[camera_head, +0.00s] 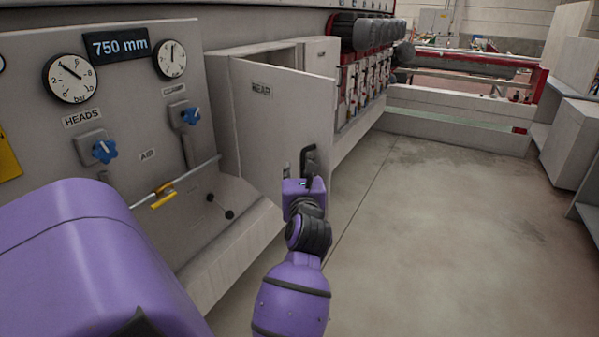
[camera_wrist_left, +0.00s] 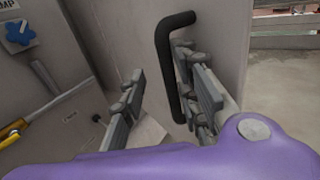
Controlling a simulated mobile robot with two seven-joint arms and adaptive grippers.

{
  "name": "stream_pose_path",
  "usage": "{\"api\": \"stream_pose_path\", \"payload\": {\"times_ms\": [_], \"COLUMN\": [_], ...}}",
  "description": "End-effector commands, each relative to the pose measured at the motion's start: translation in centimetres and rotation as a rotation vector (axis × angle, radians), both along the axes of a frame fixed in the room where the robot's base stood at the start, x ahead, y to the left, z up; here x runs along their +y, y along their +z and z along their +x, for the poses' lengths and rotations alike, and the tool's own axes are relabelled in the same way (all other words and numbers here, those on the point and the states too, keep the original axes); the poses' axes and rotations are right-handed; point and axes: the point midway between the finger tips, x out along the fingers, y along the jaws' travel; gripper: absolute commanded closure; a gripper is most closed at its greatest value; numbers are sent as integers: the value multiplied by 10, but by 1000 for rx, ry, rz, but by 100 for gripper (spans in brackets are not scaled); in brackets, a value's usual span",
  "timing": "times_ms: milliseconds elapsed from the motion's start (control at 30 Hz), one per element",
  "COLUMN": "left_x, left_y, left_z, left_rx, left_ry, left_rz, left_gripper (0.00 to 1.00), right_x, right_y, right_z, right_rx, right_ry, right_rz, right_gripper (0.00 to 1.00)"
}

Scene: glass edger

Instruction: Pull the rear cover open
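The rear cover (camera_head: 275,115) is a grey door panel with a REAR label, on the long grey machine. It stands ajar, with a gap showing above its top edge. Its black bar handle (camera_head: 310,157) is near its right edge. My left gripper (camera_head: 304,183) is at the handle's lower part. In the left wrist view, the handle (camera_wrist_left: 166,60) runs down between the open fingers (camera_wrist_left: 162,92), close to the right-hand finger. The left-hand finger is clearly apart from it. The fingertips are partly hidden in the head view. My right gripper is not in view.
A panel with gauges (camera_head: 70,78), blue knobs (camera_head: 104,151) and a yellow-handled lever (camera_head: 163,196) lies left of the cover. Clear concrete floor (camera_head: 430,220) spreads to the right. Pale cabinets (camera_head: 575,140) stand at the far right.

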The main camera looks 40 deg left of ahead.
Motion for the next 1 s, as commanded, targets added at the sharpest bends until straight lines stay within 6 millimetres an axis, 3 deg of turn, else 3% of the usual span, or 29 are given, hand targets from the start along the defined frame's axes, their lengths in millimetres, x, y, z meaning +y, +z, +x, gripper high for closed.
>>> {"api": "stream_pose_path", "payload": {"times_ms": [233, 633, 1000], "left_x": [-5, -50, -56], "left_y": [0, -1, 0], "left_z": [-5, -45, -50], "left_rx": [0, 1, 0], "left_ry": [1, 0, 0], "left_rz": [1, -2, 0], "left_gripper": [71, 71, 71], "right_x": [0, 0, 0], "right_y": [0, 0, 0], "right_z": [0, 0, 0], "right_rx": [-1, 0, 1], "right_ry": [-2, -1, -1], "right_rz": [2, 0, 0], "right_gripper": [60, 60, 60]}}
